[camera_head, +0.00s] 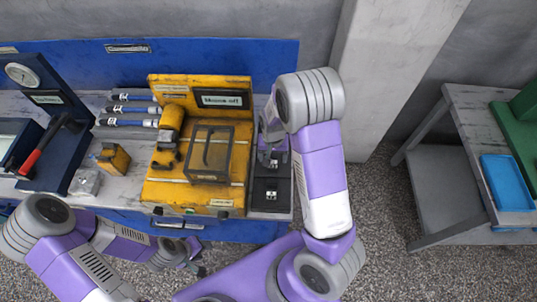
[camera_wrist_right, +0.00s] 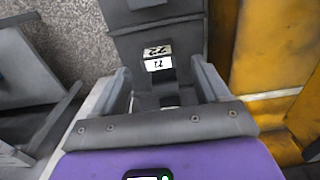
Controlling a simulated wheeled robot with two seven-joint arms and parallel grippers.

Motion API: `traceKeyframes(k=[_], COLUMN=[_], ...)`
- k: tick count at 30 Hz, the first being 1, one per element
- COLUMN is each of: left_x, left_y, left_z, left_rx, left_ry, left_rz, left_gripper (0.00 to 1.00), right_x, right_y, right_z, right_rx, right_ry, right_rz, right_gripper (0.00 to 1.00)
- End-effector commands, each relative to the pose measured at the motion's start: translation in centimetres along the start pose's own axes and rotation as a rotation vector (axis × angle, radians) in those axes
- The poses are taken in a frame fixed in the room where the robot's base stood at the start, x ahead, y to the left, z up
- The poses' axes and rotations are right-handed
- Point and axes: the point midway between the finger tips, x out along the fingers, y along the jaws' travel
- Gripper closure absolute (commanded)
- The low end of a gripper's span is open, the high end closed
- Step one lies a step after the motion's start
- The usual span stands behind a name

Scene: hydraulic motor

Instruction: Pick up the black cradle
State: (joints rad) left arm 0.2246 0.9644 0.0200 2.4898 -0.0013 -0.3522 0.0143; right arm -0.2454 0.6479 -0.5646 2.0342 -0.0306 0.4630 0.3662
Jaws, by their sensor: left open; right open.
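A small black block with a white number label (camera_wrist_right: 158,62), which seems to be the black cradle, sits on a dark tray (camera_wrist_right: 185,38). It lies between and a little beyond the two fingers of my right gripper (camera_wrist_right: 163,92), which is open and empty. In the head view the right gripper (camera_head: 272,158) points down over the dark tray, right of the yellow machine, and its arm partly hides the area. A black labelled piece (camera_head: 271,194) also shows there near the tray's front. My left gripper (camera_head: 193,257) is open, low in front of the bench.
The yellow machine (camera_head: 160,195) with a clear-sided box (camera_head: 209,152) stands close left of the tray. A hammer (camera_head: 45,140), a dark gauge stand (camera_head: 62,105) and a small yellow block (camera_head: 113,157) are further left. A grey table (camera_head: 440,180) with a blue bin (camera_head: 508,183) stands right.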

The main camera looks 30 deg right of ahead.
Motion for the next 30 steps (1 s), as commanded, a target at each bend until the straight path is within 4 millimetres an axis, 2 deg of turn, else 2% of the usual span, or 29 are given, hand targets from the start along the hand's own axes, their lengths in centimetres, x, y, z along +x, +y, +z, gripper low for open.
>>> traceKeyframes(k=[12, 21, 23, 30], left_x=[0.6, 0.6, 0.6, 0.6], left_y=[-0.2, -0.2, -0.2, -0.2], left_z=[0.0, 0.0, 0.0, 0.0], left_rx=[0.0, 0.0, 0.0, 0.0], left_ry=[-0.001, -0.001, -0.001, -0.001], left_rz=[0.0, 0.0, 0.0, 0.0], left_gripper=[0.57, 0.57, 0.57, 0.57], right_x=[5.6, 6.1, 6.1, 6.1], right_y=[-0.3, -0.3, -0.3, -0.3], right_z=[-0.7, -0.7, -0.7, -0.7], right_rx=[0.001, 0.001, 0.001, 0.001], right_ry=[-0.001, 0.0, 0.0, 0.0], right_rz=[0.001, -0.001, -0.001, 0.0], right_gripper=[0.26, 0.26, 0.32, 0.68])
